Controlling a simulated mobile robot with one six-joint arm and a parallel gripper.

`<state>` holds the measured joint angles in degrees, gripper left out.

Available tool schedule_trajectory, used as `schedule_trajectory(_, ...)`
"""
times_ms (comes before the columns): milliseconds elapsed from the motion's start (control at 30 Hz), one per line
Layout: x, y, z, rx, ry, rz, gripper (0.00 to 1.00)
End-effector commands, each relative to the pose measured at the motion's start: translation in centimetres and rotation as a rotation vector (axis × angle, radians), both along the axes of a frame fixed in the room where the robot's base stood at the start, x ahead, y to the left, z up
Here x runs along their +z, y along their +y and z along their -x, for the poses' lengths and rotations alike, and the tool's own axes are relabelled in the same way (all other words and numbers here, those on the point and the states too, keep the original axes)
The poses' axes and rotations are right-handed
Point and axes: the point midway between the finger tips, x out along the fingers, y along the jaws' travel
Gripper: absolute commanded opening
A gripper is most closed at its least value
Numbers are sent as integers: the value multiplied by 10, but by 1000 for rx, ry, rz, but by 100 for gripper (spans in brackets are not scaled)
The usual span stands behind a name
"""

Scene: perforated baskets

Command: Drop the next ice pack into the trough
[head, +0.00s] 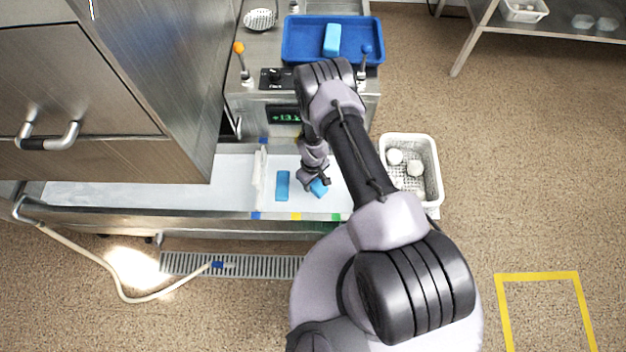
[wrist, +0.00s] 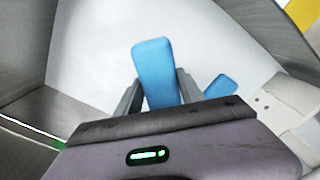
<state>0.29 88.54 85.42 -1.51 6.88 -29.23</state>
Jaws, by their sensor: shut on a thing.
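My gripper (head: 313,183) is shut on a blue ice pack (head: 320,188) over the right part of the white-floored trough (head: 120,195). In the wrist view the held ice pack (wrist: 154,72) sits between the two fingers of my gripper (wrist: 158,88) and sticks out past them. A second blue ice pack (head: 282,186) lies in the trough just left of my gripper, and it also shows in the wrist view (wrist: 219,87). A third, lighter blue ice pack (head: 331,40) lies in the blue tray (head: 300,52) at the back. How high the held pack is cannot be told.
A pale divider (head: 259,180) crosses the trough left of the packs. A metal cabinet (head: 150,80) overhangs its left part. A white perforated basket (head: 434,165) with pale round items stands right of the trough. Two levers (head: 365,55) (head: 241,60) stand by the tray.

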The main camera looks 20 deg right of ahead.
Motion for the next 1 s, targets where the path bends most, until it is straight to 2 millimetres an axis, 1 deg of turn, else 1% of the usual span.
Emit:
schedule_trajectory(267,0,0,0,0,-1,0,0)
schedule_trajectory(300,0,0,0,0,0,0,53)
schedule_trajectory(400,0,0,0,0,0,0,71)
schedule_trajectory(667,0,0,0,0,0,0,71)
schedule_trajectory(767,9,0,0,0,0,0,71)
schedule_trajectory(867,35,0,-1,0,-1,0,71)
schedule_trajectory(1000,86,0,-1,0,-2,0,71)
